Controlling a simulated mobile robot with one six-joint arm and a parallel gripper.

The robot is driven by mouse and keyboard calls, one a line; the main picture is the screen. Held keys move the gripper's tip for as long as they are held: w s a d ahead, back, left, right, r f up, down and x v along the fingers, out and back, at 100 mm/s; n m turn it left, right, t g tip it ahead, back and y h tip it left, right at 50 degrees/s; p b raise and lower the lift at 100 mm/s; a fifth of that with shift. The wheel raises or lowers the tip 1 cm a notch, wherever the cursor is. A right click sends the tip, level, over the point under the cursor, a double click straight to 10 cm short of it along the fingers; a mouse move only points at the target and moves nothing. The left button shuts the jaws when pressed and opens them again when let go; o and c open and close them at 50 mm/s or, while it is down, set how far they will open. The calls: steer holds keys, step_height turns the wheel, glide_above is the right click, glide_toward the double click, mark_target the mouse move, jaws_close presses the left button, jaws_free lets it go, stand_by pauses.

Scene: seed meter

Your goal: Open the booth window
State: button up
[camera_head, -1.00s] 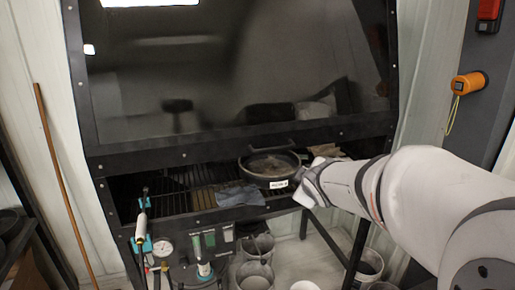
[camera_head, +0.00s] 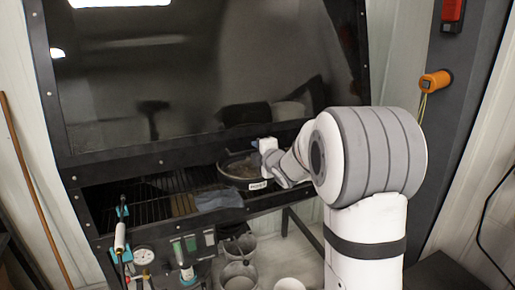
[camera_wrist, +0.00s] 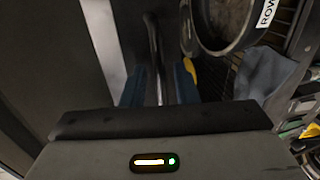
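The booth window (camera_head: 190,85) is a large dark glass pane in a black frame, with its lower rail above the grate. It appears down, leaving a low opening beneath it. My gripper (camera_head: 266,146) is at the lower rail, right of centre. In the wrist view, my gripper's blue fingers (camera_wrist: 160,88) stand on either side of a dark bar handle (camera_wrist: 154,45). Gaps seem to show beside the bar, so the fingers look open around it. My gripper hides most of the handle in the head view.
A round dark pan (camera_head: 236,170) with a label sits on the grate just below my gripper. A grey-blue cloth (camera_head: 218,197) lies beside it. Gauge (camera_head: 144,256), tubes and several pots are below. An orange device (camera_head: 435,81) hangs on the right post.

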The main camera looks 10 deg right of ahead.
steer(key=shift+w+a+f, duration=0.1)
steer(key=shift+w, duration=0.45)
steer(key=shift+c, duration=0.6)
jaws_close()
